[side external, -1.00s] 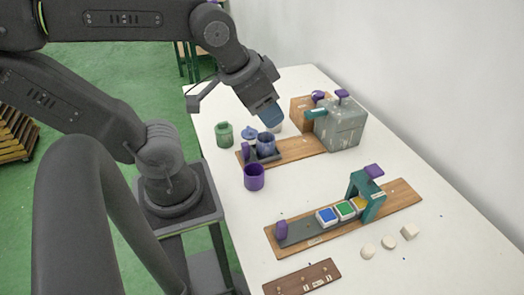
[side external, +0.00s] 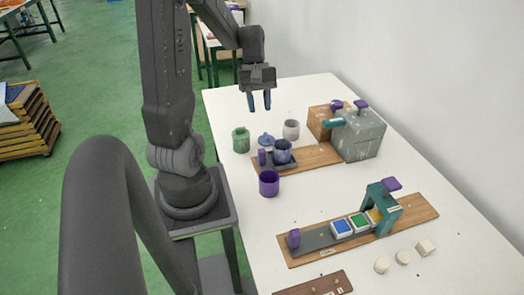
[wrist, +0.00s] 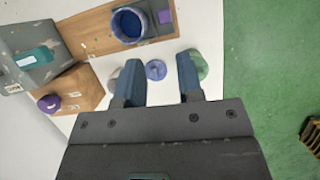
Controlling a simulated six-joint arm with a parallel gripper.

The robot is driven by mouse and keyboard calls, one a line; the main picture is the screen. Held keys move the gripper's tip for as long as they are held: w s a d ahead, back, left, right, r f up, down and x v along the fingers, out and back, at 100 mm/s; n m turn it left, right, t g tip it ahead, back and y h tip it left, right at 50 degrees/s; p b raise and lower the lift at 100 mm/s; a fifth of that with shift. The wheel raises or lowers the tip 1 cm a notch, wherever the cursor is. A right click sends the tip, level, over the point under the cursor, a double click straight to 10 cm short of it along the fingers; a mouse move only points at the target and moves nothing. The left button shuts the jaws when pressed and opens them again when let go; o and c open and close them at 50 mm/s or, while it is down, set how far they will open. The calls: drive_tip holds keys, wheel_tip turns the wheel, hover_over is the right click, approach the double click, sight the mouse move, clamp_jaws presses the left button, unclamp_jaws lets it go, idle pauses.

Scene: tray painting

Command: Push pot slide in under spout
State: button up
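The blue pot (side external: 283,152) stands open on a dark slide (side external: 290,165) with a purple knob (side external: 262,158) at its left end. The slide lies on a wooden board (side external: 316,157). The teal spout (side external: 334,122) sticks out from a grey box (side external: 361,137), to the right of the pot and apart from it. My gripper (side external: 259,104) is open and empty, above the far side of the table. In the wrist view the pot (wrist: 129,24) and knob (wrist: 164,17) lie beyond my gripper's fingertips (wrist: 158,58), and the spout (wrist: 34,57) is at left.
A blue lid (side external: 266,140), a green cup (side external: 241,141) and a pale cup (side external: 291,130) stand behind the slide. A purple cup (side external: 269,183) stands in front. Another board (side external: 310,248) with coloured blocks and a teal arch (side external: 384,207) is nearer. Bare table lies between the boards.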

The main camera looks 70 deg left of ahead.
sight(262, 149)
drive_tip(key=shift+n, duration=0.4)
drive_tip(key=x, duration=1.4)
drive_tip(key=shift+s+a+f, duration=0.2)
drive_tip(key=shift+s+a, duration=0.1)
drive_tip(key=shift+a, duration=0.05)
clamp_jaws()
drive_tip(key=shift+w, duration=0.1)
